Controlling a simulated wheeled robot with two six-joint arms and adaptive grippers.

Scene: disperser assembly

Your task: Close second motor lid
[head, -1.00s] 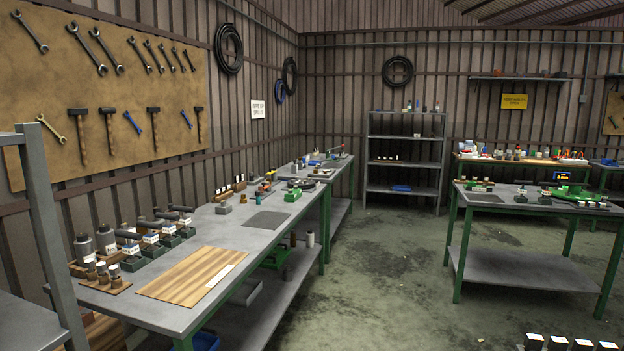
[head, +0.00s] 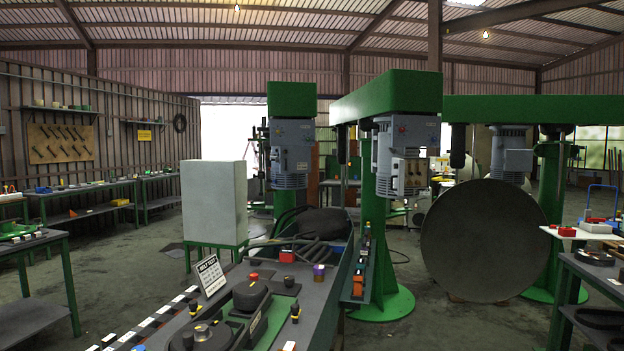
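Several green disperser machines with grey motors stand in the middle and right of the head view. The nearest motor (head: 405,155) hangs under a thick green beam (head: 390,95), with a box carrying a red button on its front. Another grey motor (head: 291,153) hangs to its left, and a third motor (head: 511,153) shows at the right behind a large dark disc. I cannot tell which one is the second motor, or make out the state of any lid. Neither of my grippers is in view.
A bench (head: 265,327) with a green device, knobs and a small sign (head: 211,275) fills the bottom middle. A pale grey cabinet (head: 214,203) stands behind it. A large dark disc (head: 483,241) blocks part of the right. Open floor (head: 130,265) lies at the left.

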